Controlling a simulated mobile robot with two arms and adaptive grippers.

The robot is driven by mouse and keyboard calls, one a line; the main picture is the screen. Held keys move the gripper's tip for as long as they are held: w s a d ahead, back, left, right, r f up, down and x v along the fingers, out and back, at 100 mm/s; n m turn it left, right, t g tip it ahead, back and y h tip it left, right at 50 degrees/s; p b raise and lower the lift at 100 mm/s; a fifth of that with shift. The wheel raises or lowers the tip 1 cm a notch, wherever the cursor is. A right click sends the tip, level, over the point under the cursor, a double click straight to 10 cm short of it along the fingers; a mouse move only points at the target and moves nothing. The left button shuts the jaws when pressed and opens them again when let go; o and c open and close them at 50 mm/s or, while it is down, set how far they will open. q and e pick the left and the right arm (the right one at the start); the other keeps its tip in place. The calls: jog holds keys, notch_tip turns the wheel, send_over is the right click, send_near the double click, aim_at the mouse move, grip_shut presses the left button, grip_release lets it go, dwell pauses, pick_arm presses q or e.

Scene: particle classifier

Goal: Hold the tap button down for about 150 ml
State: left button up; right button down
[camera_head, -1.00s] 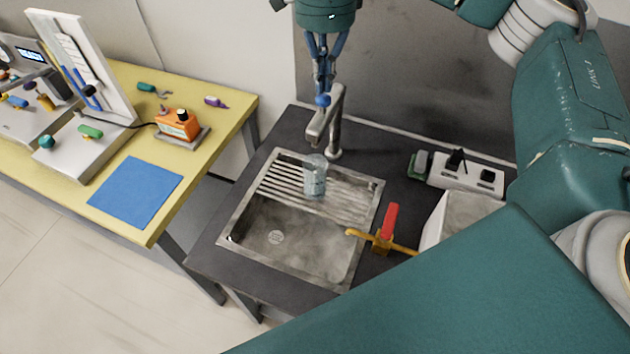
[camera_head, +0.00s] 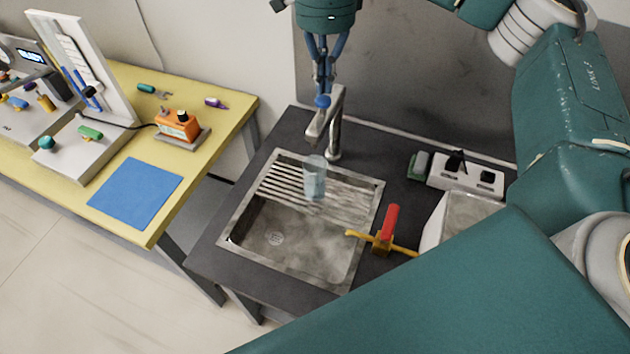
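The tap (camera_head: 335,130) is a grey metal post with a spout over the sink. A blue button (camera_head: 322,102) sits on top of the tap. My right gripper (camera_head: 323,94) points down from above with its fingers together, and the tips meet the button; how far it is pressed is too small to tell. A clear glass (camera_head: 314,178) stands upright under the spout on the ribbed part of the sink (camera_head: 232,222). It holds pale blue water; no volume marks are readable. My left gripper is not in view.
A yellow-handled tool with a red grip (camera_head: 390,222) lies at the sink's right edge. A white socket box (camera_head: 465,176) and a green sponge (camera_head: 418,165) stand behind it. A yellow table (camera_head: 222,120) with devices and a blue mat (camera_head: 136,192) is at left.

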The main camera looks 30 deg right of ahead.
aim_at(323, 99)
jog(key=shift+f, duration=0.15)
jog(key=shift+f+b, duration=1.05)
jog(key=shift+f, duration=0.45)
dwell(1.0)
notch_tip(323, 99, up, 7)
jog(key=p, duration=0.5)
jog(key=shift+r, duration=0.1)
dwell(1.3)
